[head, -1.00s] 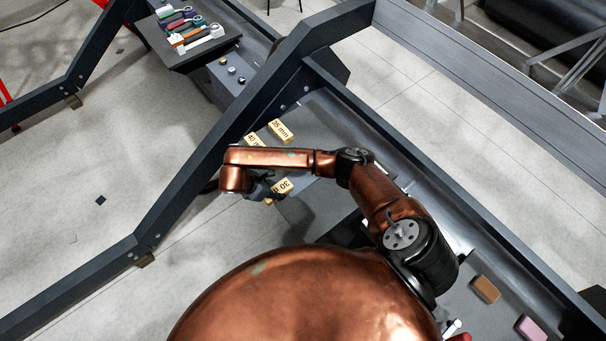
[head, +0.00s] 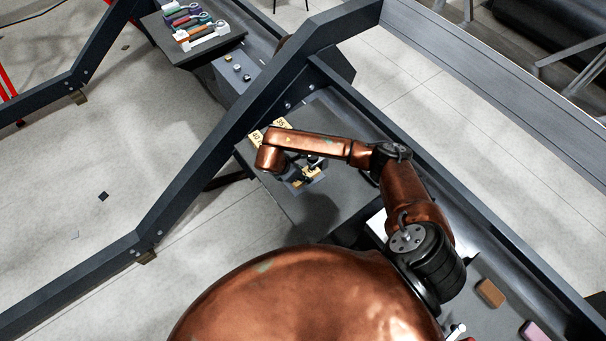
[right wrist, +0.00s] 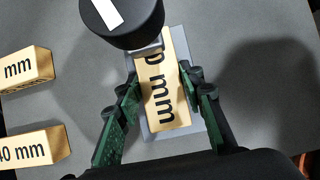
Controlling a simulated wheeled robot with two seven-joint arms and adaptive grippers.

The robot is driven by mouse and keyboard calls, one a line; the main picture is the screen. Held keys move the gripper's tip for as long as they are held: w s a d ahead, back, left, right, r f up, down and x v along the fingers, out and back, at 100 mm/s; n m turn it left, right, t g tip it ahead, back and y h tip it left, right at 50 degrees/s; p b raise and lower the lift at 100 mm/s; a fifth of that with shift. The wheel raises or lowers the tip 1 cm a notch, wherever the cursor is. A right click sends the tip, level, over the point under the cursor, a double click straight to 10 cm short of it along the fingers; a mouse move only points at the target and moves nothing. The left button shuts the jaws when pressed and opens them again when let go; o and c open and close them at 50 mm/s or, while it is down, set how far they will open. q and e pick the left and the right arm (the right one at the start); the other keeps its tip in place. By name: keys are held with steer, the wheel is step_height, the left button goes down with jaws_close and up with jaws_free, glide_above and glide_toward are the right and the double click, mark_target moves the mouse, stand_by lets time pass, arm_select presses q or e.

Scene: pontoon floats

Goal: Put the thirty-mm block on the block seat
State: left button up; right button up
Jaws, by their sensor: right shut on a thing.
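The thirty-mm block (right wrist: 163,90) is a pale wooden block with black lettering, partly hidden, of which "0 mm" shows in the right wrist view. My right gripper (right wrist: 162,86) is shut on it, with green-padded fingers on both long sides. The block seat (right wrist: 152,134) is a grey-blue plate directly behind the block in that view, its edges showing around it. I cannot tell whether the block touches the seat. In the head view my right gripper (head: 301,172) holds the block (head: 309,172) over the seat (head: 319,181), partly hidden by my arm. My left gripper is out of view.
Two other wooden blocks lie left in the wrist view, one marked 40 mm (right wrist: 30,149) and one reading "mm" (right wrist: 24,68). A dark sloping frame beam (head: 222,125) runs close to the table's left side.

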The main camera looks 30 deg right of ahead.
steer(key=o, duration=1.3)
steer(key=p+v, duration=0.2)
steer(key=v, duration=1)
steer(key=shift+w, duration=0.1)
